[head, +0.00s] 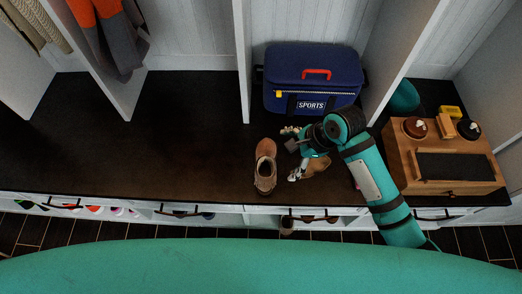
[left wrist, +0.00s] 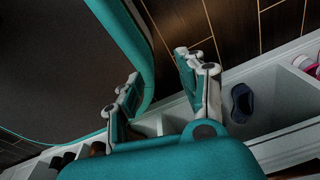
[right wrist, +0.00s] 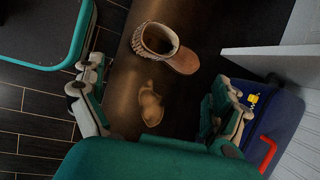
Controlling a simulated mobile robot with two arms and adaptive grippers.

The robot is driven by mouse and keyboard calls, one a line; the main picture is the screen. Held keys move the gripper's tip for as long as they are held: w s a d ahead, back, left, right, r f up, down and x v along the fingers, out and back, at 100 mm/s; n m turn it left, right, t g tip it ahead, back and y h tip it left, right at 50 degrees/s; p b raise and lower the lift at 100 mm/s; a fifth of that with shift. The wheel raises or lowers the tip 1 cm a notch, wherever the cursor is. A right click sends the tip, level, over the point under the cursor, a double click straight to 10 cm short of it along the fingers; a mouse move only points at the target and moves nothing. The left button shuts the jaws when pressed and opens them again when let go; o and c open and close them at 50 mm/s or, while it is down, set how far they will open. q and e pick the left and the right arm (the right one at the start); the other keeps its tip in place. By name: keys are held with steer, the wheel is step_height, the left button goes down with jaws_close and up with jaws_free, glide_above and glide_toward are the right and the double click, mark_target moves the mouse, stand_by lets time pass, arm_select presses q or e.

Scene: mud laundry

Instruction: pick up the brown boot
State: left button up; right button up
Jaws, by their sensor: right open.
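A brown boot (head: 265,168) stands upright on the dark bench, left of my right gripper (head: 294,153). In the right wrist view this boot (right wrist: 160,42) shows its open top and toe, beyond the fingertips. A second tan-brown piece of footwear (head: 318,165) is partly hidden under my right gripper. In the right wrist view that piece (right wrist: 150,106) lies between the spread fingers, apart from both. My right gripper (right wrist: 155,90) is open and empty above the bench. My left gripper (left wrist: 160,75) is open and empty over the floor side; it is out of the head view.
A blue sports bag (head: 310,78) stands behind my right gripper. A wooden box (head: 440,160) sits on the right of the bench. White dividers (head: 243,60) rise at the back. The bench (head: 180,130) is clear on the left. A dark shoe (left wrist: 241,103) sits in a lower cubby.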

glide_toward(272, 167)
steer(key=f, duration=0.2)
steer(key=x, duration=0.2)
steer(key=b+x, duration=0.1)
steer(key=x, duration=0.1)
steer(key=a+b+x, duration=0.1)
steer(key=x, duration=0.1)
steer(key=shift+w+r, duration=0.15)
steer(key=shift+r, duration=0.15)
steer(key=shift+w+a+f, duration=0.1)
steer(key=shift+a+f, duration=0.15)
steer(key=shift+f, duration=0.15)
steer(key=x, duration=0.2)
steer(key=b+x, duration=0.1)
steer(key=x, duration=0.1)
steer(key=shift+w+a+f, duration=0.1)
steer(key=shift+w+f, duration=0.1)
steer(key=shift+w, duration=0.05)
steer(key=shift+a+f, duration=0.15)
arm_select(q)
steer(key=f, duration=0.1)
steer(key=s+f, duration=0.1)
steer(key=f, duration=0.1)
steer(key=shift+s+d, duration=0.15)
steer(key=shift+d, duration=0.25)
arm_select(e)
steer(key=shift+c, duration=0.3)
